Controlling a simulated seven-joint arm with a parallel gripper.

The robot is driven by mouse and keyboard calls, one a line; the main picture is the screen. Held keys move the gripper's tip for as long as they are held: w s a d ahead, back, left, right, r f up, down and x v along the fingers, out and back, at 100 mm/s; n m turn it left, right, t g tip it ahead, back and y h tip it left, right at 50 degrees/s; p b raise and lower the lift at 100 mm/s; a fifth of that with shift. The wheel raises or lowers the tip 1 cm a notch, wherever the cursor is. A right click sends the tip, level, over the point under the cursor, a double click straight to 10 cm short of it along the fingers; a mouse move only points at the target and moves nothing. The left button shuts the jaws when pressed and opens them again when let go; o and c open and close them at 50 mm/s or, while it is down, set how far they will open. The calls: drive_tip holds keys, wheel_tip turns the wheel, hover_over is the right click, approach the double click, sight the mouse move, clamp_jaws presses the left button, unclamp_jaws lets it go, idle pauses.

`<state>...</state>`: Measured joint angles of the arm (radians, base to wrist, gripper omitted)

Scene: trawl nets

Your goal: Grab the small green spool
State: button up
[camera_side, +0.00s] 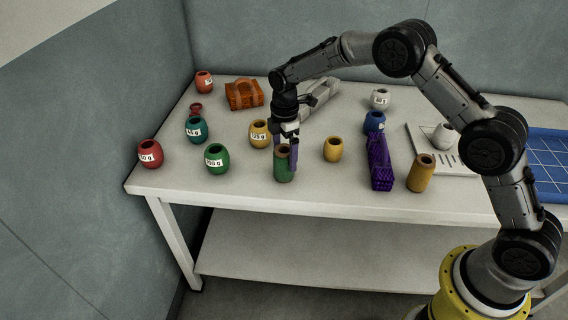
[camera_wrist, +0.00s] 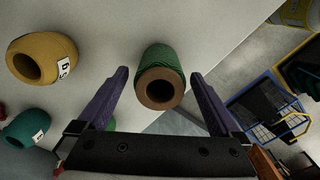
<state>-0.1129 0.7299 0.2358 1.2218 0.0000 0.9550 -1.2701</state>
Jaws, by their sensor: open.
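The small green spool (camera_side: 283,168) stands upright near the front edge of the table in the side view. It is a green cylinder with a brown open top. In the wrist view the spool (camera_wrist: 161,76) sits between the purple fingers, near their tips, with space visible on both sides. My gripper (camera_side: 289,153) is above and around the spool's upper part, pointing down; the wrist view shows my gripper (camera_wrist: 158,76) open and empty. I cannot tell exactly how far down the fingers reach beside the spool.
A labelled yellow barrel (camera_side: 260,134) stands behind left, a green barrel (camera_side: 217,159) left, a small yellow barrel (camera_side: 333,149) right. A purple basket (camera_side: 380,163) and a tan spool (camera_side: 421,173) stand farther right. The table's front edge (camera_side: 300,207) is close to the green spool.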

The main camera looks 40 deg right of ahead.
sight(284, 167)
drive_tip(key=shift+a+f, duration=0.1)
drive_tip(key=shift+f, duration=2.65)
drive_tip(key=c, duration=1.4)
